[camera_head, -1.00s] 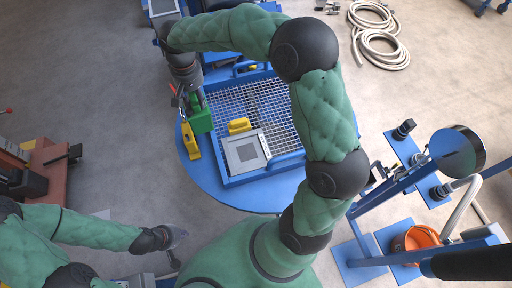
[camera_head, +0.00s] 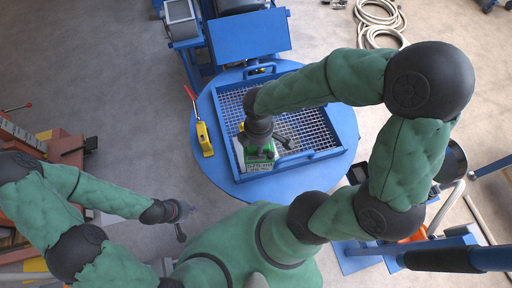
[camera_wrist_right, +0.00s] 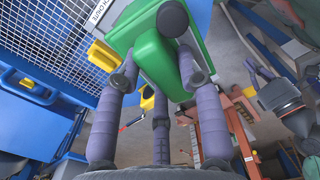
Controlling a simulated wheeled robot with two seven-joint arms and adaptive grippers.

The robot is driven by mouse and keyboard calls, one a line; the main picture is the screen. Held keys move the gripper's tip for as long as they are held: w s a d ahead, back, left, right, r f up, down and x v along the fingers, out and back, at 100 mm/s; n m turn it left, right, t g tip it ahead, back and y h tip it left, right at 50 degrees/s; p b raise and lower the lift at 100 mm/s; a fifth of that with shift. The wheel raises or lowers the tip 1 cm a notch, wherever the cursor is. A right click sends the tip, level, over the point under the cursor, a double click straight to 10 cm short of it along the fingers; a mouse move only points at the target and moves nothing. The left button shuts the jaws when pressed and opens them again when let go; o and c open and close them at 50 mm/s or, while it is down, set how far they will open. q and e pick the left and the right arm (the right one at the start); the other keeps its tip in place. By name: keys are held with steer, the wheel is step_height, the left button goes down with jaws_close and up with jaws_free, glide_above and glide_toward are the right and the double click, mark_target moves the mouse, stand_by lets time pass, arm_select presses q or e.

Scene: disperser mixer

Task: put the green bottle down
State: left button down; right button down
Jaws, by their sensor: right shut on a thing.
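The green bottle (camera_wrist_right: 148,50) fills the upper middle of the right wrist view, a pale label with dark lettering at its side. The purple-grey fingers of my right gripper (camera_wrist_right: 160,65) are closed around it. In the head view my right gripper (camera_head: 260,148) is over the left front part of the blue tray, and only a little of the bottle (camera_head: 271,151) shows below it. I cannot tell if the bottle touches the tray floor. My left gripper (camera_head: 182,212) is off the table at the lower left, and its fingers are too small to read.
The blue tray (camera_head: 318,155) with a mesh floor stands on a round blue table (camera_head: 208,170). A yellow item with a red lever (camera_head: 203,137) is left of the tray. A blue machine (camera_head: 247,37) stands behind. The mesh right of my gripper looks clear.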

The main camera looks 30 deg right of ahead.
mark_target(263, 157)
steer(key=s, duration=0.1)
steer(key=s+n, duration=0.1)
steer(key=shift+s+a+r+n+p, duration=0.2)
steer(key=shift+s+n+p, duration=0.1)
steer(key=shift+s+p, duration=0.1)
steer(key=shift+s, duration=0.2)
steer(key=shift+f+n, duration=0.2)
steer(key=shift+n, duration=0.1)
steer(key=w+d+f+b, duration=0.2)
steer(key=w+f+b, duration=0.3)
steer(key=w+f, duration=0.1)
steer(key=w+d+f+b, duration=0.2)
steer(key=w+f+b, duration=0.4)
steer(key=w, duration=0.1)
steer(key=shift+d+f, duration=0.3)
steer(key=shift+f, duration=0.1)
steer(key=shift+f+b, duration=0.15)
steer(key=shift+b, duration=0.2)
steer(key=c, duration=0.8)
jaws_free()
steer(key=shift+s, duration=0.2)
